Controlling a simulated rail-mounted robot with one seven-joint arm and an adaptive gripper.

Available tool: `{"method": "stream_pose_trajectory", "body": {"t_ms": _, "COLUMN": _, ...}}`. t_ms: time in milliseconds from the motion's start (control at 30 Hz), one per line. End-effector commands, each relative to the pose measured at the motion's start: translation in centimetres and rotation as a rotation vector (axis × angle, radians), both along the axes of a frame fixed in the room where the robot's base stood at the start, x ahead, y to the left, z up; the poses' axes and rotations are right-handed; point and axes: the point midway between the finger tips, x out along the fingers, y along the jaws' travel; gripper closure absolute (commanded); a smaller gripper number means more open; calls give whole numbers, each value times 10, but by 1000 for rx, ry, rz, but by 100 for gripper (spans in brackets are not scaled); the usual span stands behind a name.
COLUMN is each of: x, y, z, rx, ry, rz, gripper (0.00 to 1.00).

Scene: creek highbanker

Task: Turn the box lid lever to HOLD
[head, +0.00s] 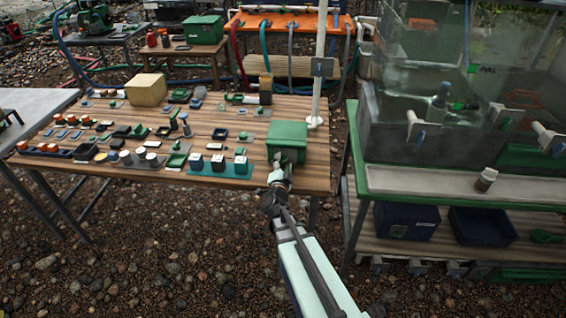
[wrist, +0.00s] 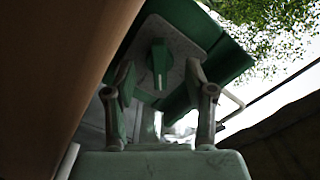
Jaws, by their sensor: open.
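The green box (head: 288,136) stands at the right front corner of the wooden table, with my gripper (head: 280,172) just in front of it. In the wrist view the green box (wrist: 228,50) fills the upper middle, and a grey plate (wrist: 190,33) on it carries a green lever (wrist: 159,64). The lever points along the picture's vertical. My gripper (wrist: 160,100) is open, its two fingers apart on either side below the lever, which shows between them. I cannot tell whether the fingers touch it. No HOLD marking is readable.
The wooden table (head: 215,125) holds many small parts to the left of the box. A white post (head: 319,70) rises behind it. A glass tank (head: 420,130) on a green-framed stand is at the right. Gravel ground in front is clear.

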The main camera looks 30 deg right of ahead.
Motion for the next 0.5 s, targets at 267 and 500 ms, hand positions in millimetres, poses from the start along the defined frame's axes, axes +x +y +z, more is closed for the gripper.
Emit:
{"method": "stream_pose_trajectory", "body": {"t_ms": 267, "x": 4, "y": -3, "z": 0, "rx": 0, "ry": 0, "rz": 0, "gripper": 45}}
{"method": "stream_pose_trajectory", "body": {"t_ms": 500, "x": 4, "y": -2, "z": 0, "rx": 0, "ry": 0, "rz": 0, "gripper": 95}}
